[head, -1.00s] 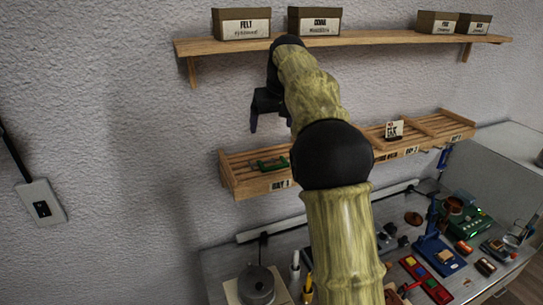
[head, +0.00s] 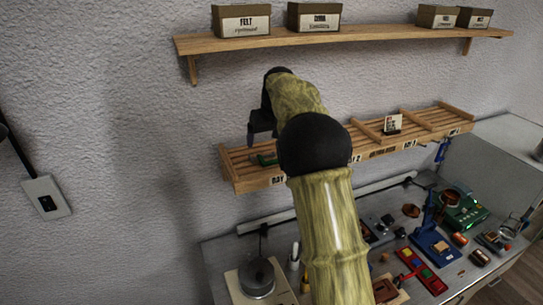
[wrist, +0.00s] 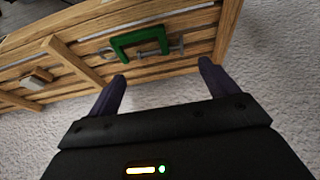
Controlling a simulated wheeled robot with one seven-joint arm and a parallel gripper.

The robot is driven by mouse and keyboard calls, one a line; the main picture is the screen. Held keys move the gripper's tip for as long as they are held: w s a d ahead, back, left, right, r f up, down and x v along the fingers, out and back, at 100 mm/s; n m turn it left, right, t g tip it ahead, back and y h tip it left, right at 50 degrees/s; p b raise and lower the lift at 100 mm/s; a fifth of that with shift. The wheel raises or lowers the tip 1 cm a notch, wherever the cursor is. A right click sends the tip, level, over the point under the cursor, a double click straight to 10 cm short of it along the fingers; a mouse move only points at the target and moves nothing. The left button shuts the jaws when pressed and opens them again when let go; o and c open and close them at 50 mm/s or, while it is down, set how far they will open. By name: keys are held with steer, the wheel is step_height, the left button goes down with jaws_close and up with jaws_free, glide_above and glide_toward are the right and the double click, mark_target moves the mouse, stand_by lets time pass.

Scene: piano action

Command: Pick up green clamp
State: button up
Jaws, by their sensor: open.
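The green clamp (wrist: 140,42) lies on the slatted wooden shelf rack, in its end bay, as the wrist view shows. It is C-shaped with a grey metal screw. In the head view only a small part of the clamp (head: 266,159) shows; my arm and gripper hide the rest. My gripper (head: 255,143) is dark, open and empty, close to the left end of the rack. In the wrist view the two fingers of my gripper (wrist: 163,82) are spread apart, pointing toward the clamp, with the clamp beyond the fingertips and not between them.
An upper shelf (head: 350,37) with labelled boxes runs above. A workbench below holds a round pot (head: 257,278) and several tools.

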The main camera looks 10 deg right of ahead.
mark_target(263, 157)
steer(key=shift+p+x, duration=0.4)
steer(key=shift+x, duration=1.2)
steer(key=shift+w+a+f+p, duration=0.1)
steer(key=shift+w+f+p, duration=0.25)
steer(key=shift+p, duration=0.4)
steer(key=p+x, duration=0.2)
steer(key=x, duration=0.1)
steer(key=shift+s+d+f+p, duration=0.1)
steer(key=shift+d+f+p, duration=0.15)
steer(key=shift+f+p, duration=0.15)
steer(key=shift+a+f, duration=0.2)
steer(key=shift+f, duration=0.1)
steer(key=shift+d, duration=0.1)
steer(key=shift+w, duration=0.25)
